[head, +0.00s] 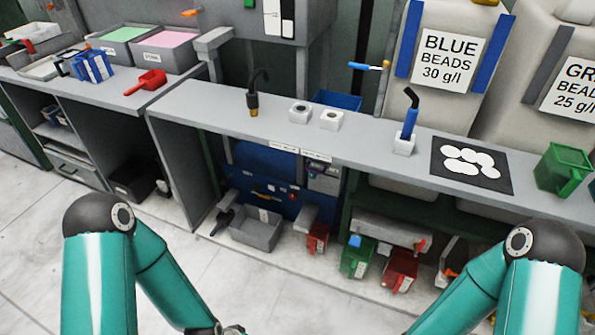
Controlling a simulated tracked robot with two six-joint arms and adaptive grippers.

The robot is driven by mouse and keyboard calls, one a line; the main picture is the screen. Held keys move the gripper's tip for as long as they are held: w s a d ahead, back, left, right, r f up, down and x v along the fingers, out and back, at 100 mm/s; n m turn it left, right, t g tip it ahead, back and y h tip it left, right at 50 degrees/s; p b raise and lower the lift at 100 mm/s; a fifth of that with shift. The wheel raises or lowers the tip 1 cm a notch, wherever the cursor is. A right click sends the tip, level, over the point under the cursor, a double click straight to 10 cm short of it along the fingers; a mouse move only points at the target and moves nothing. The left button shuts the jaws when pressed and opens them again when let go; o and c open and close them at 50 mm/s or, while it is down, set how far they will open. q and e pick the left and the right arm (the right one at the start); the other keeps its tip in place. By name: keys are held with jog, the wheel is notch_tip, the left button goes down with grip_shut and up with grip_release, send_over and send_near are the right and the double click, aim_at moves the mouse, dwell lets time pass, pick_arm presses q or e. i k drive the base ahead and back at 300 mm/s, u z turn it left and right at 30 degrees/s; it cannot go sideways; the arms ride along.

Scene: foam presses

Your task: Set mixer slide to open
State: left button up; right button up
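I cannot make out for certain which part is the mixer slide, or its position. A lever with a blue grip (361,66) and a yellow-orange end sticks out from the dark upright behind the bench. A blue machine front (265,165) with small controls sits in the recess under the bench. Both my teal arms reach down from the lower corners. The left forearm leaves the picture at the bottom, left of centre, and the right one at the bottom, right of centre. Neither gripper shows, and both arms are well apart from the bench.
A long grey bench (360,145) crosses the view. It bears a black nozzle tool (254,96), a blue-handled tool (409,120), a black mat (445,176) and a green scoop (563,168). A red scoop (148,81) lies at left. Bins stand below; the front floor is clear.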

aim_at(309, 160)
jog(key=i, duration=1)
jog(key=u, duration=0.05)
